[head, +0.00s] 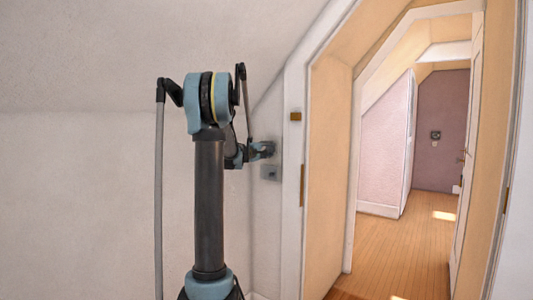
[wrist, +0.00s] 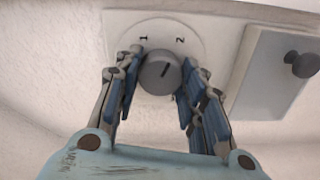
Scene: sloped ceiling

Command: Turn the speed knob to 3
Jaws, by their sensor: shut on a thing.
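The speed knob (wrist: 157,74) is a round grey knob on a pale round dial (wrist: 170,27) in the wrist view. The numbers 1 and 2 show above it, 1 at upper left and 2 at upper right. A dark line on the knob slants towards the upper right, roughly to the 2. No 3 shows. My gripper (wrist: 161,66) is shut on the knob, one finger on each side. In the head view my gripper (head: 264,150) is at the wall left of the doorway; the knob cannot be made out there.
A grey plate with a small dark knob (wrist: 301,64) is right of the dial in the wrist view. In the head view a small grey wall plate (head: 270,173) sits just below my gripper. The white door frame (head: 292,140) is close on the right. The doorway beyond is open.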

